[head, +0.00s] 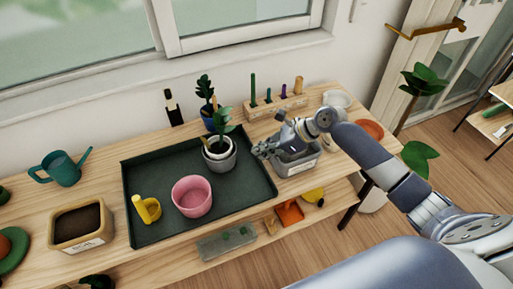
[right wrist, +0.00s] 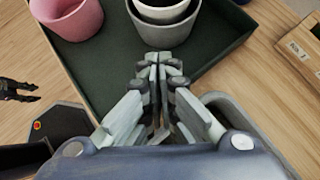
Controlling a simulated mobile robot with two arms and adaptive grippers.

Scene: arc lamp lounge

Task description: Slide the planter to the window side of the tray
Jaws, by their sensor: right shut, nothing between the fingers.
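A dark green tray (head: 262,184) lies on the wooden table below the window. A grey planter (head: 221,164) with a white inner pot and a green plant stands in its right half, towards the window side. A pink pot (head: 191,198) stands nearer the front of the tray. My right gripper (head: 262,150) is shut and empty, just right of the grey planter. In the right wrist view, the shut fingertips (right wrist: 158,62) point at the grey planter (right wrist: 170,32), with a small apparent gap. The planter's top is cut off there. My left gripper does not show clearly.
A blue pot with a plant (head: 208,120) stands behind the tray. A grey bin (head: 297,163) lies under my right gripper. A wooden rack (head: 277,106) stands at the back. The tray's back left is clear.

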